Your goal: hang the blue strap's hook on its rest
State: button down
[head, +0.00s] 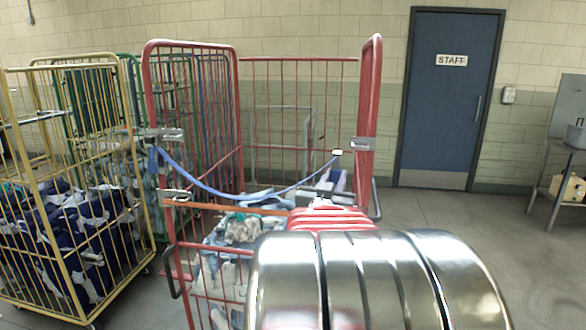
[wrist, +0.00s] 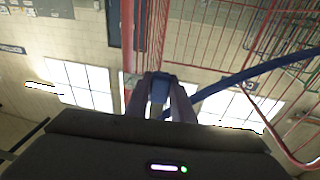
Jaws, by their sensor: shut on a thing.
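The blue strap (head: 240,193) sags across the open front of the red roll cage (head: 370,90), from its left post to my gripper (head: 337,178) near the right post. In the wrist view, my gripper (wrist: 159,100) is shut on the strap's blue hook end (wrist: 160,86), and the strap (wrist: 245,76) runs off to the upper right. A grey metal bracket (head: 362,144) on the right post, likely the rest, is just right of the hook and apart from it in the head view. The hook's exact shape is hidden between the fingers.
An orange strap (head: 225,207) crosses the cage lower down, above light laundry (head: 240,230). A yellow cage (head: 70,180) with dark bags stands left. A blue staff door (head: 448,100) is behind, and a table (head: 560,165) stands far right. The floor right of the cage is clear.

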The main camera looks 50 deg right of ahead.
jog(key=w+a+f+n+t+y, duration=0.35)
jog(key=w+a+f, duration=0.35)
jog(key=w+a, duration=0.45)
jog(key=w+a+f+n+t+y, duration=0.3)
jog(key=w+a+f+t, duration=0.2)
jog(key=w+a+f, duration=0.45)
jog(key=w+a+f+n+t+y, duration=0.1)
jog(key=w+a+f+n+y, duration=0.1)
jog(key=a, duration=0.8)
jog(key=w+a+f+n+t+y, duration=0.2)
jog(key=a+f+y, duration=0.3)
jog(key=a, duration=0.6)
jog(key=w+a+f+n+t+y, duration=0.1)
jog(key=w+a+f+n+y, duration=0.2)
jog(key=a, duration=0.8)
jog(key=shift+w+f+n+y, duration=0.35)
jog(key=shift+w+f+y, duration=0.2)
jog(key=shift+y, duration=0.4)
jog(key=shift+s+t, duration=0.1)
jog(key=shift+t, duration=0.15)
